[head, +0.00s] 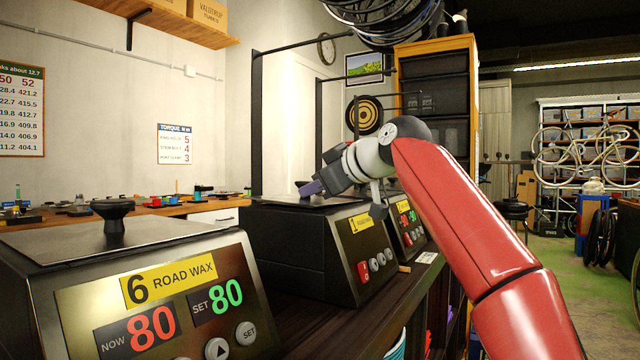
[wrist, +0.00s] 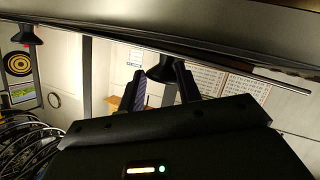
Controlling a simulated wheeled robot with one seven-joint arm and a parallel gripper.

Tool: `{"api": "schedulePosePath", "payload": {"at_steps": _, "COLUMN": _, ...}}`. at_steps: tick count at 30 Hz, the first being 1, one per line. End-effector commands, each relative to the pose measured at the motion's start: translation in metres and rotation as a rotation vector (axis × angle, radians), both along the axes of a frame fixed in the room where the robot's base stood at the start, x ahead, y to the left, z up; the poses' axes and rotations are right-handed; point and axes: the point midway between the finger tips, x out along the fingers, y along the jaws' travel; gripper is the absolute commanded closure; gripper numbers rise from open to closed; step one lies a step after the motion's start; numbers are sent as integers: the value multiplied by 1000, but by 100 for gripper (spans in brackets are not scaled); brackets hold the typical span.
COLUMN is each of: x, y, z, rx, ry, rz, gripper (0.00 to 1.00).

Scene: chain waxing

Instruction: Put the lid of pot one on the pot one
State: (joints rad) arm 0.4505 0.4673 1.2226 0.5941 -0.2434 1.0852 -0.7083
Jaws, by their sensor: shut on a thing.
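My gripper (head: 308,188) is over this lid. In the wrist view, which looks upside down, the fingers (wrist: 162,88) are shut on the lid's black knob (wrist: 162,70). My gripper hides the knob in the head view.
Pot 6, labelled ROAD WAX (head: 180,275), stands closest, with a lid and black knob (head: 113,214) on top. Another pot (head: 407,228) stands beyond the middle one. All share a dark bench (head: 350,330). A wooden table (head: 195,207) with small items is behind.

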Motion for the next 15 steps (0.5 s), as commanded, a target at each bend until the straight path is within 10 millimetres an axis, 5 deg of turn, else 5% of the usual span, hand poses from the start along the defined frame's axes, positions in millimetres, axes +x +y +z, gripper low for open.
{"api": "schedulePosePath", "payload": {"at_steps": 11, "x": 2, "y": -1, "z": -7, "rx": -5, "ry": 17, "rz": 0, "gripper": 100}}
{"api": "schedulePosePath", "payload": {"at_steps": 12, "x": 2, "y": -1, "z": -7, "rx": -5, "ry": 17, "rz": -1, "gripper": 61}}
{"api": "schedulePosePath", "payload": {"at_steps": 15, "x": 2, "y": 0, "z": -6, "rx": -5, "ry": 15, "rz": 0, "gripper": 48}}
